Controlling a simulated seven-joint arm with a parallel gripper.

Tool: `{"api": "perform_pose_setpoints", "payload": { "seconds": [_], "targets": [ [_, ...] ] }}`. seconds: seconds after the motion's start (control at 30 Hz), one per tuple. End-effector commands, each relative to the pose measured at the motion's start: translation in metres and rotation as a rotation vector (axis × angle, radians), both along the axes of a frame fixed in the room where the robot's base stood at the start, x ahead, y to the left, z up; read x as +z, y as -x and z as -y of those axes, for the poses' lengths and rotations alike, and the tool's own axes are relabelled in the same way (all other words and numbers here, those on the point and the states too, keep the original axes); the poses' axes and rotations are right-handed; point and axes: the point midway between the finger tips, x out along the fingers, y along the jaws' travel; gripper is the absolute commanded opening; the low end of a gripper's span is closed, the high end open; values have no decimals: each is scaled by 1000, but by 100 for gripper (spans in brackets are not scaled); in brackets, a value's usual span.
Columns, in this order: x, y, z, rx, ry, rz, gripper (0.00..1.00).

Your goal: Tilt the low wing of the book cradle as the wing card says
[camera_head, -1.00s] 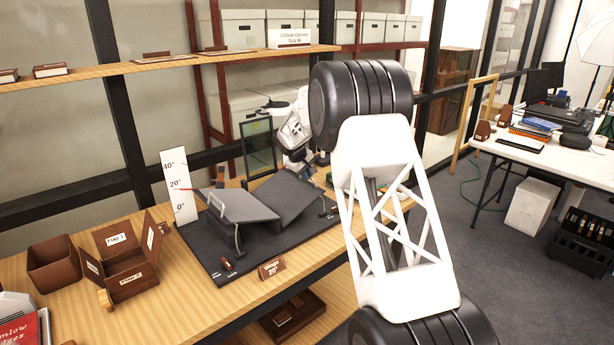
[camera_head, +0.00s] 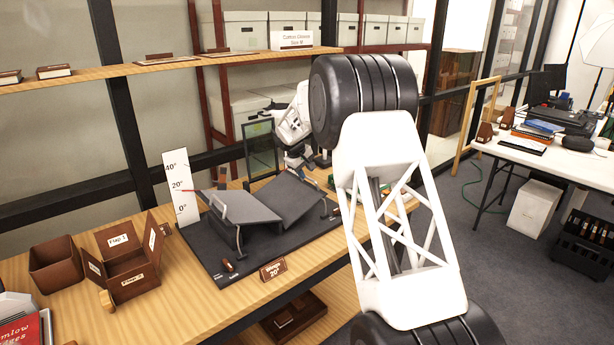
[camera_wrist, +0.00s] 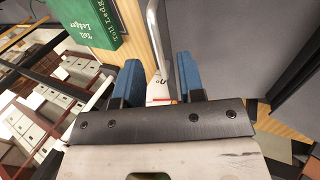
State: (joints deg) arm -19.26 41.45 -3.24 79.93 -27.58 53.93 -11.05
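The book cradle stands on a dark base (camera_head: 222,266) on the wooden bench. Its left wing (camera_head: 248,206) is raised at its left end. A red pointer sits near the 20° mark of the white scale (camera_head: 182,200). Its right wing (camera_head: 296,198) slopes up to the right; its exact angle is unclear. The brown wing card (camera_head: 273,269) in front reads 20°. My gripper (camera_wrist: 160,75) is beyond the right wing. Its blue fingers are apart, with the end of a metal bar (camera_wrist: 154,35) showing between them. Contact cannot be told. A white strip marked 0° and a red line show beyond.
A green Toll Ledger (camera_wrist: 88,18) lies near the fingers in the wrist view. A brown flap box (camera_head: 130,272) and an open brown box (camera_head: 55,262) stand left of the cradle. A dark framed panel (camera_head: 260,148) stands behind it. A shelf (camera_head: 150,66) runs above.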

Motion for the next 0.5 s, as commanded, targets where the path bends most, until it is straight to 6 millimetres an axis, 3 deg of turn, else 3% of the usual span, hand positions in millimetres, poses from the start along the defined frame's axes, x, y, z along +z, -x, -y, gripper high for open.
{"api": "perform_pose_setpoints", "payload": {
  "seconds": [0.2,0.5],
  "targets": [
    [25,9,-9,1,0,0,36],
    [40,14,-14,0,1,-2,36]
  ]
}}
